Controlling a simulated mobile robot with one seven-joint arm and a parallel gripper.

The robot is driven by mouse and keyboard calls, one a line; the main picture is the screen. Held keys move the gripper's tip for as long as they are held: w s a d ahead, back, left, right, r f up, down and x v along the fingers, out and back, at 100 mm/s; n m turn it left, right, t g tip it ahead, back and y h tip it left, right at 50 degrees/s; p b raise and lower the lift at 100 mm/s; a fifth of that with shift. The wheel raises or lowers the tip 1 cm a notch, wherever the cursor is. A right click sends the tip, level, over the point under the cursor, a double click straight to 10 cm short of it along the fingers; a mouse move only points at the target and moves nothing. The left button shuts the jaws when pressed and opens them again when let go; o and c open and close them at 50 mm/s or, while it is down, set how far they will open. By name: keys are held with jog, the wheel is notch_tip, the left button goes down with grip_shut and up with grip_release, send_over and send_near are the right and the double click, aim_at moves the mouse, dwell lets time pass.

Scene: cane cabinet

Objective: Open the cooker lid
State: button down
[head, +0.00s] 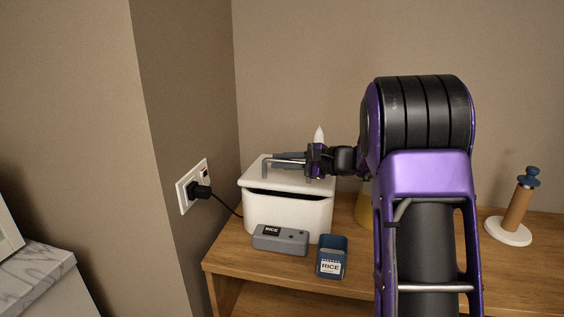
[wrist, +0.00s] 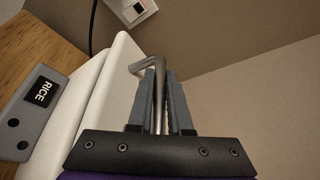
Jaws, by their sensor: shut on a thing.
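The white cooker (head: 286,208) stands on the wooden cabinet top, with a grey control panel labelled RICE (head: 280,239) at its front. Its white lid (head: 258,178) is slightly raised at the front, and a dark gap shows between lid and body. A metal bar handle (head: 266,167) is on the lid. My gripper (head: 285,160) reaches in from the right and is shut on the handle. In the wrist view the two grey fingers (wrist: 160,100) lie either side of the metal handle (wrist: 142,67). The lid's right part is partly hidden by my gripper in the head view.
A small blue container labelled RICE (head: 331,257) stands in front of the cooker. A plug in a wall socket (head: 192,186) has a cord running to the cooker. A yellow object (head: 363,208) is partly behind my arm. A wooden holder on a white base (head: 509,230) stands far right.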

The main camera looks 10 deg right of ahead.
aim_at(286, 172)
jog(key=shift+r, duration=0.15)
jog(key=shift+w+d+r+p, duration=0.1)
jog(key=shift+w+r+p, duration=0.2)
jog(key=shift+r, duration=0.3)
jog(key=w+d+r+p, duration=0.2)
jog(key=w+r+p, duration=0.2)
jog(key=r, duration=0.3)
jog(key=shift+w+r, duration=0.15)
jog(key=shift+w, duration=0.4)
jog(key=shift+d, duration=0.1)
jog(key=c, duration=0.8)
grip_release()
jog(key=shift+c, duration=0.2)
jog(key=v, duration=1.7)
jog(key=shift+s+d+b, duration=0.15)
jog(key=shift+s+b, duration=0.05)
jog(key=shift+b, duration=0.15)
